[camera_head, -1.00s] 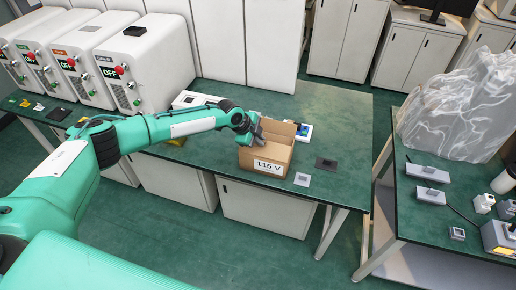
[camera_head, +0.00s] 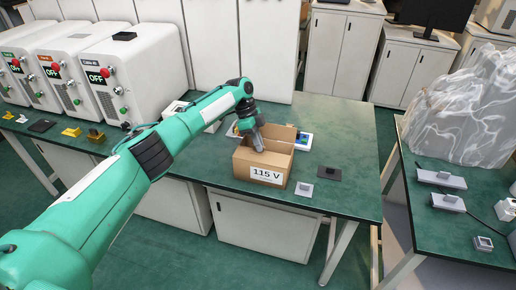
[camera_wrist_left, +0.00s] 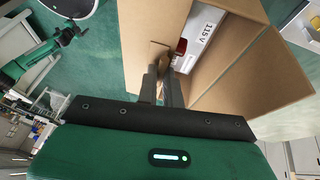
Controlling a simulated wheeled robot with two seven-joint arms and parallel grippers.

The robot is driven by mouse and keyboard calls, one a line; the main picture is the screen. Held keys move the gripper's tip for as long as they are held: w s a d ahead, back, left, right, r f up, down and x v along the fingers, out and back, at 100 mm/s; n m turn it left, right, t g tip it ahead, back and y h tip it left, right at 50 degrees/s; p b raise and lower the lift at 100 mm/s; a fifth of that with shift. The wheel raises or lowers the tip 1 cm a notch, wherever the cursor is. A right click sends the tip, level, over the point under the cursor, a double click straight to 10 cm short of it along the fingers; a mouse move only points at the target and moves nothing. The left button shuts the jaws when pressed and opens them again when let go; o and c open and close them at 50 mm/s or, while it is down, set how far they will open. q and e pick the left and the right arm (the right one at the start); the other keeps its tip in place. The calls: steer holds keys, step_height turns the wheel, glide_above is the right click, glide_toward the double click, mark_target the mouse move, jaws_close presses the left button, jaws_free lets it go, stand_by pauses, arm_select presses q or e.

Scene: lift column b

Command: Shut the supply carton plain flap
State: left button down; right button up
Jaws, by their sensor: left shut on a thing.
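The supply carton (camera_head: 243,169) is an open brown box on the green table, with a white "115 V" label on its front. Its top is open in the head view. My left gripper (camera_head: 259,145) reaches down at the carton's opening from the left. In the left wrist view its two fingers (camera_wrist_left: 163,72) are close together on a thin brown piece of cardboard (camera_wrist_left: 159,48); which flap it belongs to I cannot tell. A green arm with a dark end (camera_wrist_left: 76,30) shows small at the upper left.
White boxes reading OFF (camera_head: 143,65) stand at the back left. A small grey block (camera_head: 304,189) and a dark square (camera_head: 328,172) lie right of the carton. A blue-and-white device (camera_head: 303,140) is behind it.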

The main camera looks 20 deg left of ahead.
arm_select(q)
steer(key=c, duration=1.5)
jaws_free()
steer(key=shift+c, duration=0.2)
arm_select(e)
steer(key=shift+s+r, duration=0.1)
arm_select(q)
steer(key=b+v, duration=0.2)
steer(key=v, duration=1.2)
arm_select(e)
steer(key=w, duration=0.3)
steer(key=shift+w+f, duration=0.1)
steer(key=shift+f, duration=0.1)
arm_select(q)
steer(key=shift+f, duration=0.1)
steer(key=shift+s, duration=0.1)
arm_select(e)
steer(key=shift+s+a+f, duration=0.1)
steer(key=shift+s, duration=0.1)
